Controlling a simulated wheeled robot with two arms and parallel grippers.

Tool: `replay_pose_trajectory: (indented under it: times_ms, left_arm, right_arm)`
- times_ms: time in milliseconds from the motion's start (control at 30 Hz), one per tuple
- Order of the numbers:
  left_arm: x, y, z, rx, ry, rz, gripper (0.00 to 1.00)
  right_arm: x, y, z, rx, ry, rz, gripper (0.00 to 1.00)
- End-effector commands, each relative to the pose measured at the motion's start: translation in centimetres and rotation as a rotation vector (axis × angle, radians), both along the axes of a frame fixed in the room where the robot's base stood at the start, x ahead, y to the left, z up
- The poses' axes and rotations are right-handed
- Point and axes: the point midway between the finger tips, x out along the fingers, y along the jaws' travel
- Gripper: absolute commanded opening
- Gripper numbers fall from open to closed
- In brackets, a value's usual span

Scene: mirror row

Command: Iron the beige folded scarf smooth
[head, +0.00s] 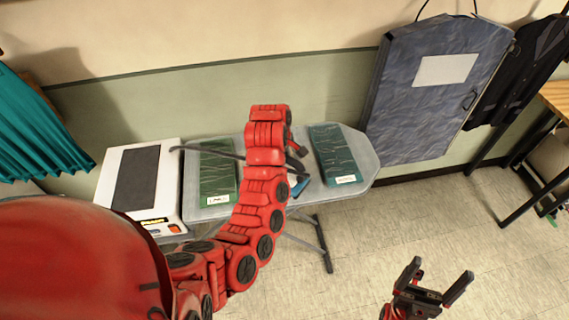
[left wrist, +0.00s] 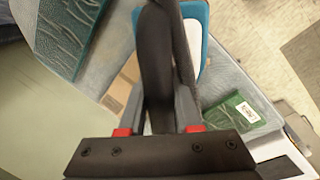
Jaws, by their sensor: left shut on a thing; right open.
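My left gripper (left wrist: 159,130) is shut on the black handle (left wrist: 154,60) of an iron with a blue and white body (left wrist: 196,50). In the head view a bit of the iron's blue body (head: 298,188) shows beside my left arm, over the middle of the ironing board (head: 365,165). The beige folded scarf (left wrist: 122,84) shows partly in the left wrist view, beside the handle, on the board; my arm hides it in the head view. I cannot tell whether the iron touches it. My right gripper (head: 437,279) is open and empty, over the floor.
A green wrinkled cloth with a label (head: 217,174) lies left on the board, and a dark teal one (head: 335,153) lies right. A white box-like unit with a dark panel (head: 138,180) stands at the board's left end. Open floor (head: 500,250) lies to the right.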

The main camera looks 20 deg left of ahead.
Motion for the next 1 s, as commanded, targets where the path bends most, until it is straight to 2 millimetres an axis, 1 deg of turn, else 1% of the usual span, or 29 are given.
replay_pose_trajectory:
  times_ms: [33,300,400,1000]
  left_arm:
    - [0.2,0.1,1.0,0.001,-0.004,-0.001,0.0]
    - [0.5,0.3,3.1,0.001,-0.004,-0.007,0.0]
    - [0.6,0.4,3.5,0.001,-0.003,-0.009,0.0]
    - [0.7,0.4,3.6,0.001,-0.004,-0.009,0.0]
  right_arm:
    - [0.0,0.0,0.8,0.0,0.0,0.0,0.9]
    - [0.0,0.0,2.5,0.0,0.0,0.0,0.9]
    - [0.0,0.0,2.9,0.0,0.0,0.0,0.9]
    - [0.0,0.0,2.9,0.0,0.0,0.0,0.9]
